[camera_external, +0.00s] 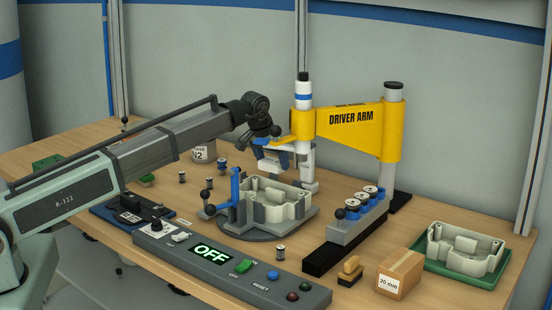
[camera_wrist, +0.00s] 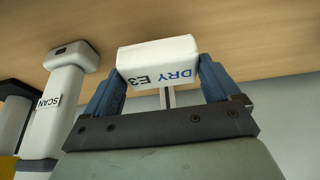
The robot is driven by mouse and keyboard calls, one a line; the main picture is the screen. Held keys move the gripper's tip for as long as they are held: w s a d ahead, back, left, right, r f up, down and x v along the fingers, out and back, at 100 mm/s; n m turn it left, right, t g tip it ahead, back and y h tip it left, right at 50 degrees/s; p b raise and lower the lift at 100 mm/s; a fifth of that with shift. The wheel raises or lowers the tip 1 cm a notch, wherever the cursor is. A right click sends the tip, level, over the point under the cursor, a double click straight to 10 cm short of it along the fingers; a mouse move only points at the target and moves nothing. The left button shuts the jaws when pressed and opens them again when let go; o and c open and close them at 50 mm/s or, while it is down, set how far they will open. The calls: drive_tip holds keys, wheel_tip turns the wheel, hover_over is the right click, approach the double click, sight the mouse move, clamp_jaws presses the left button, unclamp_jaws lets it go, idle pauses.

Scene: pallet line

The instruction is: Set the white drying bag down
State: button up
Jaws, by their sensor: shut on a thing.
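The white drying bag (camera_wrist: 160,62), printed "DRY E3", is a small white block in the wrist view. My gripper (camera_wrist: 165,80) has its two blue fingers pressed on the bag's left and right sides. In the external view my gripper (camera_external: 268,158) hangs behind the grey fixture, close to the driver arm's post. The bag is hard to make out there among the blue and white parts. I cannot tell from the views whether the bag touches any surface.
A white scanner post marked SCAN (camera_wrist: 62,95) stands left of the bag. A yellow driver arm (camera_external: 345,125) reaches across the back. A pale housing (camera_external: 290,212) sits in the round fixture; another (camera_external: 465,252) lies in the green tray (camera_external: 490,277). The control box (camera_external: 170,248) reads OFF.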

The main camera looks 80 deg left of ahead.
sight(270, 163)
drive_tip(key=shift+f, duration=1.75)
drive_tip(key=shift+f, duration=0.1)
drive_tip(key=o, duration=0.8)
drive_tip(key=v, duration=1.2)
